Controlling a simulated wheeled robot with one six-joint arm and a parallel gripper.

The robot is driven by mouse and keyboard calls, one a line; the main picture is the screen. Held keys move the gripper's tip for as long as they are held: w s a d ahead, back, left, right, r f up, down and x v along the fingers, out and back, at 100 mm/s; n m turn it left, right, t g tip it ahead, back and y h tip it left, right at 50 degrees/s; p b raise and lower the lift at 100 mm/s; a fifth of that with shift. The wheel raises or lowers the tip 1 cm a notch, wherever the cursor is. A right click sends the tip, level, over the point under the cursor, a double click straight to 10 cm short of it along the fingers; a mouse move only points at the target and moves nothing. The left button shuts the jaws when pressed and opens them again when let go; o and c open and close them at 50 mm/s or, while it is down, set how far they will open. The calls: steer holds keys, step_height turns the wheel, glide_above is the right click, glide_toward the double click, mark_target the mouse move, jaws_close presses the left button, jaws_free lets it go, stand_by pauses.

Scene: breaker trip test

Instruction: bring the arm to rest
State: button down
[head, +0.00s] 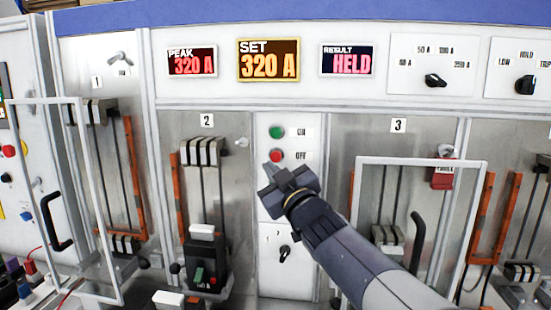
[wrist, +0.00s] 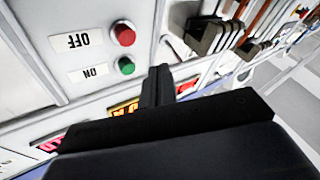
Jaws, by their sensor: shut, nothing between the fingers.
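My gripper (head: 276,171) is shut and empty in front of the middle panel, just below the red OFF button (head: 276,155) in the head view. The green ON button (head: 277,132) sits above the red one. In the wrist view my shut fingers (wrist: 158,85) show beside the green button (wrist: 125,66), with the red button (wrist: 123,34) farther off. Whether the fingertips touch the panel cannot be told. My arm reaches in from the lower right and hides part of the panel and bay 3.
The displays read PEAK 320 A (head: 192,62), SET 320 A (head: 268,60) and RESULT HELD (head: 347,61). A breaker (head: 206,262) stands in bay 2. Framed doors with black handles stand out at left (head: 57,222) and right (head: 418,245). A small selector (head: 285,253) is below my gripper.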

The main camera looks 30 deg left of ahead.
steer(key=shift+w, duration=0.1)
steer(key=shift+s+d+b, duration=0.3)
steer(key=shift+s+b, duration=0.25)
steer(key=shift+s, duration=0.45)
steer(key=shift+s+d+b, duration=0.25)
steer(key=shift+s+b, duration=0.25)
steer(key=shift+s, duration=0.45)
steer(key=shift+w, duration=0.1)
